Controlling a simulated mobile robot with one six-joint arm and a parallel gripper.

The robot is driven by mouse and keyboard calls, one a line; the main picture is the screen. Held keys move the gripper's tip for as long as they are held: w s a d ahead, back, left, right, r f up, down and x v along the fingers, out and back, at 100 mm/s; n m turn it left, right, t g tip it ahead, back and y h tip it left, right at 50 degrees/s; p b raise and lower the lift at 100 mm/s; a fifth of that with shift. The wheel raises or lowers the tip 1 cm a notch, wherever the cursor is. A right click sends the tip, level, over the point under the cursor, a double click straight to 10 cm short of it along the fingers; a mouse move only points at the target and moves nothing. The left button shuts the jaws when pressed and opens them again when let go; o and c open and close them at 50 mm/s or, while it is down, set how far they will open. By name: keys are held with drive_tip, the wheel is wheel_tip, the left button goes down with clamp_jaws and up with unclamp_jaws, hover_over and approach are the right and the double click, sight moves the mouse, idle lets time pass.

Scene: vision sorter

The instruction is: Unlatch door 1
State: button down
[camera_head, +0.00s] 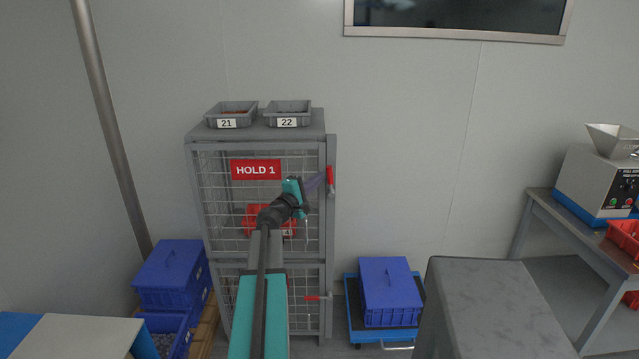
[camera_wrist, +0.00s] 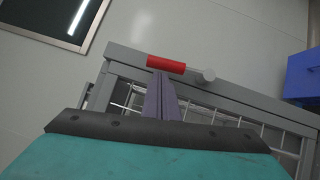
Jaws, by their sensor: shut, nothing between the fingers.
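The mesh cage has an upper door (camera_head: 225,208) with a red sign reading HOLD 1 (camera_head: 255,170). Its red latch handle (camera_head: 330,179) stands upright at the door's right edge. In the wrist view the red handle (camera_wrist: 166,64) and its grey pivot end (camera_wrist: 205,75) show on the frame. My gripper (camera_head: 321,178) is shut and empty, its purple fingers pointing at the handle from the left. In the wrist view the fingertips (camera_wrist: 161,75) are right at the red handle. I cannot tell whether they touch it.
A lower door has a red handle (camera_head: 315,297) lying level. Grey bins 21 (camera_head: 228,123) and 22 (camera_head: 287,122) sit on the cage top. A red bin (camera_head: 258,213) is inside, partly hidden by my arm. A blue crate (camera_head: 388,285) and grey table (camera_head: 490,290) stand right.

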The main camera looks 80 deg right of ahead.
drive_tip(key=w+d+b+v, duration=0.1)
drive_tip(key=w+b+v, duration=0.1)
drive_tip(key=v, duration=1)
drive_tip(key=shift+b, duration=0.45)
drive_tip(key=shift+s+r, duration=0.1)
drive_tip(key=shift+s, duration=0.05)
